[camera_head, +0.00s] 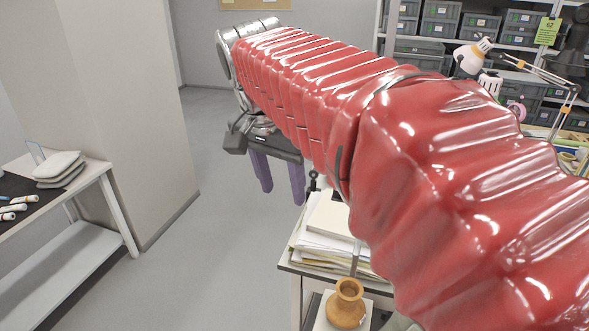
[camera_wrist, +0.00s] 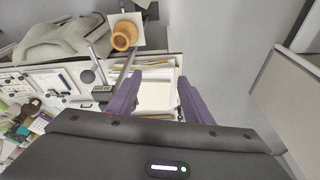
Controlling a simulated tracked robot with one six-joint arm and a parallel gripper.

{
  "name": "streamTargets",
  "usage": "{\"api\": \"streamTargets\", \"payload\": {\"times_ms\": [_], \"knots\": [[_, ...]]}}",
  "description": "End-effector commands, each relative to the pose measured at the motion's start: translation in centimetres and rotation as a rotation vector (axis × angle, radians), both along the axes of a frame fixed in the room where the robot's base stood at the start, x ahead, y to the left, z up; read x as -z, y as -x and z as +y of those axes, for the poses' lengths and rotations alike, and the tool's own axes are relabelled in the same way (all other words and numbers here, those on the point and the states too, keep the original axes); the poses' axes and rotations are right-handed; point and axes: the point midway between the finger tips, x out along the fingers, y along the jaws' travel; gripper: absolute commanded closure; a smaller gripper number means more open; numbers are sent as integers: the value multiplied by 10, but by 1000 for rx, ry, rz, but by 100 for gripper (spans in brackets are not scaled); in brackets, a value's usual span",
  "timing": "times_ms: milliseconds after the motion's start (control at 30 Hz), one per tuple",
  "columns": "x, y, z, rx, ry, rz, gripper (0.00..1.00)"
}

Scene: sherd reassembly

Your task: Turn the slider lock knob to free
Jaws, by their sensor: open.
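My gripper (camera_head: 281,194) hangs at the end of my red-sleeved arm, its two purple fingers apart and empty. In the wrist view the fingers (camera_wrist: 159,78) spread over papers, with nothing between them.
A stack of papers (camera_head: 327,222) lies on the bench next to the pot. A white panel with fittings (camera_wrist: 50,88) and small clutter are at the wrist view's left. A side table (camera_head: 110,205) stands at the left, with open grey floor between. My arm hides much of the bench.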

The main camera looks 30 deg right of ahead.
Motion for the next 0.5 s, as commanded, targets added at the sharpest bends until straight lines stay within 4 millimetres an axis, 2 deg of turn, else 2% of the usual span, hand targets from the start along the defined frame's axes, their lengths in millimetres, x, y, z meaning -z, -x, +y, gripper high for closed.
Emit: {"api": "streamTargets", "payload": {"times_ms": [233,500], "knots": [[-34,-26,-50,455,29,36,54],[-60,-42,-98,936,99,46,54]]}}
